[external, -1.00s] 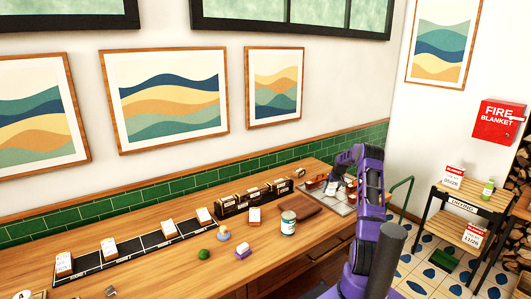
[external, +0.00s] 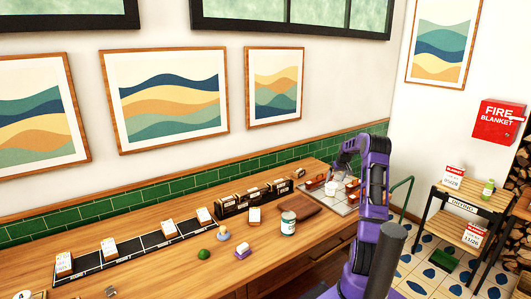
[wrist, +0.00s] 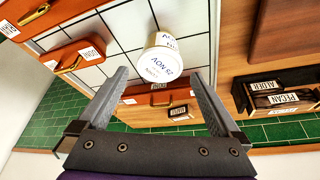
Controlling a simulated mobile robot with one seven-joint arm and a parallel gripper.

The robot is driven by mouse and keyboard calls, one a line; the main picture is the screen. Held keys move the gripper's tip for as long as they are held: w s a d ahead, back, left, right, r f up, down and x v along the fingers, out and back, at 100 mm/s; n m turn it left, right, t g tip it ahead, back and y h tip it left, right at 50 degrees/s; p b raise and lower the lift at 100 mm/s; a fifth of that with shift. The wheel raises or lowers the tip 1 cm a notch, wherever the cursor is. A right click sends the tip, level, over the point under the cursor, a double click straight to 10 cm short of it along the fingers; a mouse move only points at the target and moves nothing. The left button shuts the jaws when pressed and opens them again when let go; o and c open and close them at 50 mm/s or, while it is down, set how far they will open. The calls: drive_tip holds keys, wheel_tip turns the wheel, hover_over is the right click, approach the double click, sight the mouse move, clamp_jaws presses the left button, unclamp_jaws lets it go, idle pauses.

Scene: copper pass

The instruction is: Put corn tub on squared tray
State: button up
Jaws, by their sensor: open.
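A white tub (wrist: 160,60) with a round, date-marked lid, apparently the corn tub, shows in the wrist view; its name is not readable. It appears to stand on the squared tray (wrist: 118,22), which has white squares and dark lines. My gripper (wrist: 161,76) is open, with the tub ahead of and between its fingertips and no clear grip on it. In the external view the tray (external: 347,207) is at the counter's far right end, with my gripper (external: 340,168) above it.
Copper-coloured boxes with handles (wrist: 75,54) stand along the tray's edges. A brown board (external: 298,206) and a labelled can (external: 288,224) are left of the tray. Black containers (external: 252,196) line the wall.

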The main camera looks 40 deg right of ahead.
drive_tip(key=shift+v, duration=1.5)
